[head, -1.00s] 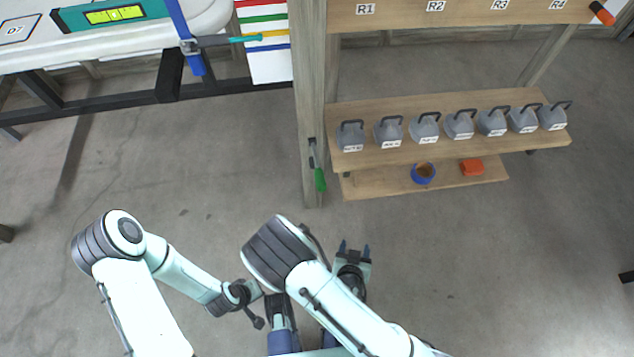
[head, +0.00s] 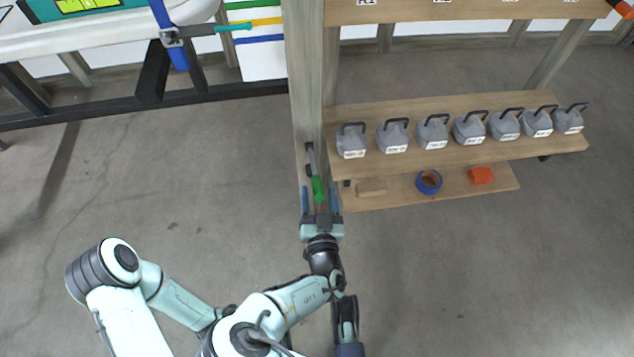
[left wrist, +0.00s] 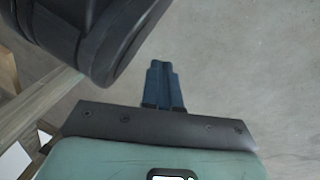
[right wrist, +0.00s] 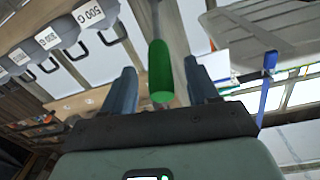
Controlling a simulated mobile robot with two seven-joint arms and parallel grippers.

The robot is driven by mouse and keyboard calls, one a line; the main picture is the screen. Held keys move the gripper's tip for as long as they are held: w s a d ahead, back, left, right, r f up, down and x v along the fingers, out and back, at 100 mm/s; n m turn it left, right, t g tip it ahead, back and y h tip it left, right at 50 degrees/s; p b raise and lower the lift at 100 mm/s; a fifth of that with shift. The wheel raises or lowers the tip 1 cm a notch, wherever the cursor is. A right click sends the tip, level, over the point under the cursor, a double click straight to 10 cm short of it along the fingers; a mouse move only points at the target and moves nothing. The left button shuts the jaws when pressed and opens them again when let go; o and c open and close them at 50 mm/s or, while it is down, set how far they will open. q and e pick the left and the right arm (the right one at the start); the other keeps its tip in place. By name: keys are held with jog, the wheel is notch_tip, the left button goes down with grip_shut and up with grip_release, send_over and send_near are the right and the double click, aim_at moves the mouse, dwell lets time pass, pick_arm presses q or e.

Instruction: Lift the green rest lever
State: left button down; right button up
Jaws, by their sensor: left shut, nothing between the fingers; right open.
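The rest lever has a green handle (head: 318,189) on a thin metal rod and is fixed to the wooden post (head: 306,120). It hangs down along the post. My right gripper (head: 319,198) is open, with its two blue fingers on either side of the handle's lower end. In the right wrist view the green handle (right wrist: 161,72) lies between the open fingers (right wrist: 162,88), apart from both. My left gripper (left wrist: 164,80) is shut and empty in the left wrist view, over bare floor; in the head view it is hidden behind my arm.
A shelf (head: 460,150) with several grey weights stands right of the post. Its lower board holds a blue ring (head: 429,181) and an orange block (head: 481,175). A black rail (head: 210,98) runs left of the post. The floor below is clear.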

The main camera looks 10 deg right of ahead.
aim_at(317, 183)
pick_arm(q)
jog(key=shift+s+a+f+g+b, duration=0.15)
jog(key=shift+s+f+g+b, duration=0.25)
jog(key=shift+s+f, duration=0.45)
pick_arm(e)
jog(key=shift+w+d, duration=0.15)
jog(key=shift+w, duration=1.95)
pick_arm(q)
jog(key=shift+r, duration=0.1)
